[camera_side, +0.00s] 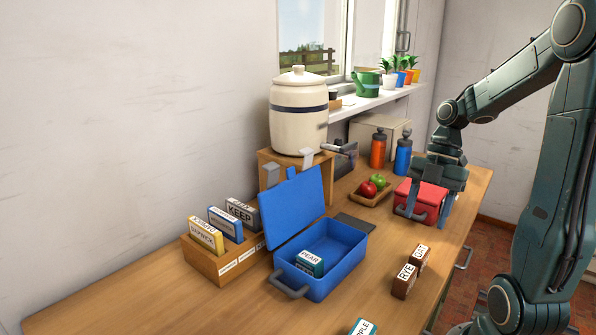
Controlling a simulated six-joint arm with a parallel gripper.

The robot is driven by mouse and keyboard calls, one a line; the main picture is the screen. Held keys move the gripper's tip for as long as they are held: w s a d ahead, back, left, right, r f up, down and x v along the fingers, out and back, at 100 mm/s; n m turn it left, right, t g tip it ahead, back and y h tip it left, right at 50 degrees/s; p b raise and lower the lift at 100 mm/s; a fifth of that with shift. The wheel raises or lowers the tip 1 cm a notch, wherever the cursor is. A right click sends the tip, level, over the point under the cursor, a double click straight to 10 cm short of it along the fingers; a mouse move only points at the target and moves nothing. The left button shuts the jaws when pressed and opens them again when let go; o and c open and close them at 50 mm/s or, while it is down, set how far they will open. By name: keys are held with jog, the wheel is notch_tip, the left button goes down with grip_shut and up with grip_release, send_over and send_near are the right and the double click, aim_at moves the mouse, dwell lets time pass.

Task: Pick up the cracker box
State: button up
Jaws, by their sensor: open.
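No box in view reads "cracker". Two small brown boxes lie near the right table edge, one marked RYE (404,281) and one behind it with a partly readable label (420,256); I cannot tell which is the cracker box. My gripper (431,208) is open and points down at a closed red box (424,193) with a grey handle, further back on the table. Its fingers overlap the red box in the picture; whether they touch it is unclear. My gripper is apart from the brown boxes.
An open blue box (355,254) holds a PEAR packet (309,262). A wooden file holder (205,262) stands left of it. A fruit tray (384,197), orange bottle (378,149) and blue bottle (403,154) are near the red box. The left front tabletop is clear.

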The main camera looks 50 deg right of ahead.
aim_at(410, 270)
jog(key=shift+s+d+f+n, duration=0.2)
jog(key=shift+d+n, duration=0.1)
jog(key=shift+d, duration=0.1)
jog(key=shift+f, duration=0.1)
jog(key=shift+x, duration=4.25)
jog(key=shift+a, duration=0.2)
jog(key=shift+x, duration=2.45)
jog(key=shift+w, duration=0.1)
jog(key=shift+c, duration=0.4)
jog(key=c, duration=1)
